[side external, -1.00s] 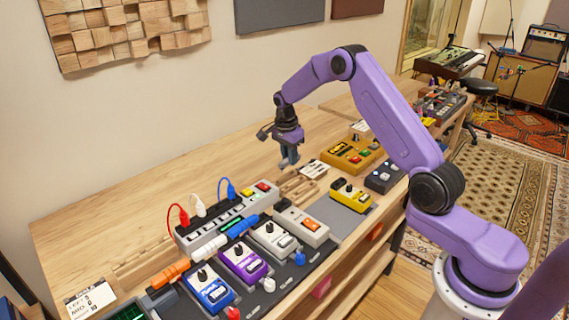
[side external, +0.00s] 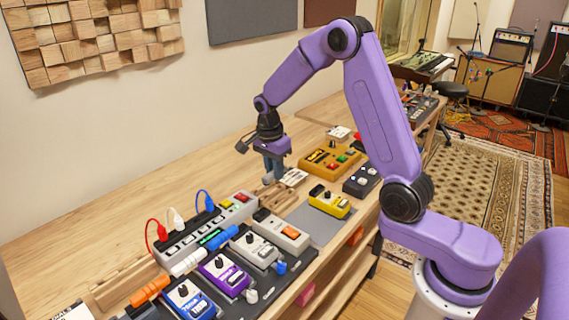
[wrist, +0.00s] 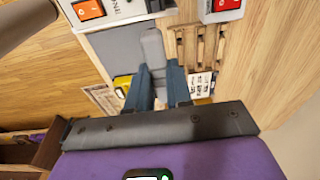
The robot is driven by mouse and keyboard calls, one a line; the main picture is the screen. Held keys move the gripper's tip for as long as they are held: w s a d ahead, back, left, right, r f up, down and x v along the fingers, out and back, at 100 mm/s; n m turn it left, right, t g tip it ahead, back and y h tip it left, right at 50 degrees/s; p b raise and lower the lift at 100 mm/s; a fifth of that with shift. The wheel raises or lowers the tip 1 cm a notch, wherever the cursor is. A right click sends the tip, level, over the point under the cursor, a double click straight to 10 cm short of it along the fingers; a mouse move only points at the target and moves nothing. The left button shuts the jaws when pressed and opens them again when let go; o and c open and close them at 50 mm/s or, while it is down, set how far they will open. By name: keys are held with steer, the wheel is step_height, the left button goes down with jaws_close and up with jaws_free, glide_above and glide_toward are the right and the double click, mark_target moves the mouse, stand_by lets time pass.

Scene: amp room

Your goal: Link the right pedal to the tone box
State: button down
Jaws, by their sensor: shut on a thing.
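My gripper (side external: 274,178) is low above the wooden rack beyond the pedals. In the wrist view my gripper (wrist: 158,85) is shut on a pale grey connector (wrist: 152,46), which points away from the camera. The white pedal (side external: 254,247) is the rightmost of the three knobbed pedals on the dark board. To its right is a grey box with an orange switch (side external: 282,231), which seems to be the tone box; the wrist view shows part of this box (wrist: 112,10) at the top. No connector is visible between these two.
Blue (side external: 222,237), white (side external: 188,262) and orange (side external: 150,289) connectors lie behind the pedals. A long grey strip (side external: 205,229) carries red, white and blue cables. The wooden rack (wrist: 205,45), yellow pedal (side external: 329,202) and amber box (side external: 330,160) are near my gripper. Bare tabletop lies to the left.

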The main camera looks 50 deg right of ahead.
steer(key=a, duration=0.9)
step_height(320, 180, down, 7)
steer(key=shift+w+a, duration=0.15)
steer(key=shift+a, duration=0.05)
steer(key=shift+f, duration=1)
stand_by(2.5)
steer(key=c, duration=0.5)
jaws_free()
steer(key=shift+c, duration=0.2)
steer(key=shift+r, duration=0.1)
step_height(320, 180, up, 7)
stand_by(1.0)
stand_by(0.4)
